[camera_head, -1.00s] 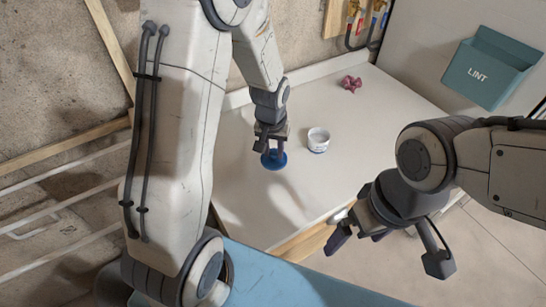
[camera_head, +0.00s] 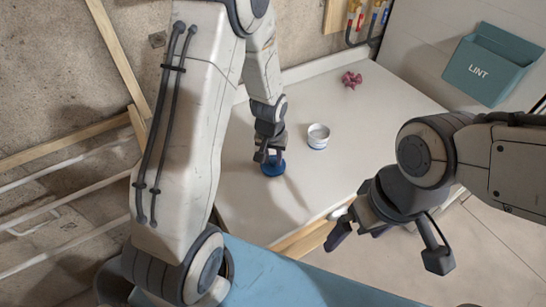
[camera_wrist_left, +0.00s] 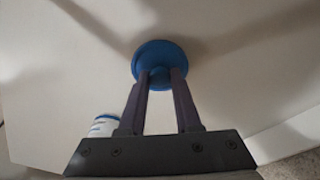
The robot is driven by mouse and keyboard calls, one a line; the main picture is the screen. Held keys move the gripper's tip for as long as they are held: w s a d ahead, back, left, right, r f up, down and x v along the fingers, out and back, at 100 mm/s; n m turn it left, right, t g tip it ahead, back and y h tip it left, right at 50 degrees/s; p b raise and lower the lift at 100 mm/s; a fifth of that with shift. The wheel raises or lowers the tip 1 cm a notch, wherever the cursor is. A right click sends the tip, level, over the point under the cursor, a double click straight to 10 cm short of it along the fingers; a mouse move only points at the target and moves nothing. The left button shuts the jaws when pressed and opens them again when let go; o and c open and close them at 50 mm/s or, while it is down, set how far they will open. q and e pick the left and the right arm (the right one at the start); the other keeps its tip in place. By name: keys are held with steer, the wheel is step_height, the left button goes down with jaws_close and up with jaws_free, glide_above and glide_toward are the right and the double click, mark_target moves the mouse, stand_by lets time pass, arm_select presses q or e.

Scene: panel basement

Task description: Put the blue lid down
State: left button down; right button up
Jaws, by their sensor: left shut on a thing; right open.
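The blue lid (camera_head: 273,169) is round with a knob on top. My left gripper (camera_head: 270,154) points down over it, and its fingers are shut on the knob. In the left wrist view the lid (camera_wrist_left: 158,58) sits between the two fingertips (camera_wrist_left: 161,80), close to the white counter; I cannot tell whether it touches the surface. My right gripper (camera_head: 392,244) is open and empty, off the counter's front right corner. The gripper hides part of the lid in the head view.
A white jar with a blue band (camera_head: 318,136) stands open on the counter (camera_head: 385,115), right of the lid. A crumpled pink cloth (camera_head: 352,80) lies at the back. A teal LINT bin (camera_head: 490,66) hangs on the right. The counter's front left is clear.

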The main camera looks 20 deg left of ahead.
mark_target(272, 169)
arm_select(q)
steer(key=c, duration=0.6)
jaws_free()
steer(key=shift+f, duration=0.1)
steer(key=shift+r+p, duration=0.35)
steer(key=shift+r, duration=0.05)
step_height(272, 169, up, 12)
steer(key=s, duration=0.2)
steer(key=s+d+r+m, duration=0.2)
steer(key=s+d+m, duration=0.2)
steer(key=s+d, duration=0.3)
steer(key=s+d+r+m+g+h, duration=0.1)
steer(key=s+d+r+m, duration=0.2)
steer(key=s+d, duration=0.4)
steer(key=s+m, duration=0.1)
steer(key=s, duration=0.6)
steer(key=shift+s+r+m+g, duration=0.25)
steer(key=shift+r+m+g, duration=0.05)
steer(key=shift+r+m, duration=0.1)
